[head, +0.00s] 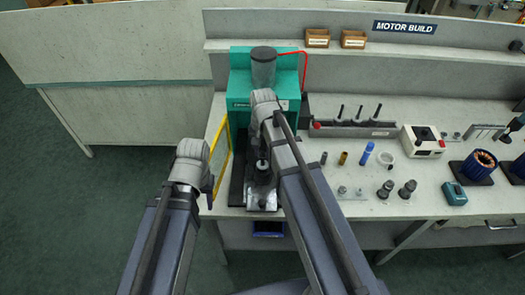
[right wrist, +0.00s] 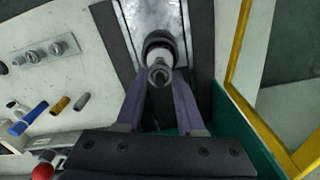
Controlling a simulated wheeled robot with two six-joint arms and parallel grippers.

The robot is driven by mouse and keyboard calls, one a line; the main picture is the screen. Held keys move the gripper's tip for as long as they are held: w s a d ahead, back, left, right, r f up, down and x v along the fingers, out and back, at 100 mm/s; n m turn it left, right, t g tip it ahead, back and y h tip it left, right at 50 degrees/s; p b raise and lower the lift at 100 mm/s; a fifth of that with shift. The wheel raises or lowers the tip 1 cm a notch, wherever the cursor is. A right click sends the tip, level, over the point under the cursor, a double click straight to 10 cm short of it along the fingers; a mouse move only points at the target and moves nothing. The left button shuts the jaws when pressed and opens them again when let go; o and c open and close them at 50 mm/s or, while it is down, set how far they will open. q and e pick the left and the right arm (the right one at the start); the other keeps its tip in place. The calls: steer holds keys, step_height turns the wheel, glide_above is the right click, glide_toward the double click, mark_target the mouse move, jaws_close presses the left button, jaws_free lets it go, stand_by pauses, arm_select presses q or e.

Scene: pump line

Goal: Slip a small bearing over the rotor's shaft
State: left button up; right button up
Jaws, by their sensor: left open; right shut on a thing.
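In the right wrist view, my right gripper (right wrist: 160,82) is shut on a small bearing (right wrist: 159,75), a metal ring between its fingertips. A dark rotor (right wrist: 158,39) with a pale shaft (right wrist: 158,57) stands just beyond it, over a shiny metal plate. The ring overlaps the shaft end in the picture; I cannot tell whether it is around the shaft. In the head view, my right gripper (head: 261,167) is at the green press (head: 240,92), partly hidden by my arm. My left gripper (head: 208,186) is open, mostly hidden under its wrist, left of the press.
A yellow-framed guard (head: 219,150) stands left of the press. On the bench (head: 440,180) to the right are small metal parts (head: 342,190), two dark cylindrical parts (head: 385,189), a blue bottle-like item (head: 367,153), a rack with pegs (head: 350,129) and a white box (head: 423,141).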

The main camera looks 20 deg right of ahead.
steer(key=shift+f+b, duration=0.55)
steer(key=shift+f, duration=0.1)
steer(key=shift+f, duration=0.15)
steer(key=o, duration=1.1)
steer(key=shift+c, duration=0.2)
steer(key=shift+o, duration=0.3)
steer(key=shift+o, duration=0.9)
steer(key=shift+r, duration=0.2)
step_height(320, 180, up, 5)
steer(key=p, duration=0.5)
steer(key=shift+f, duration=0.15)
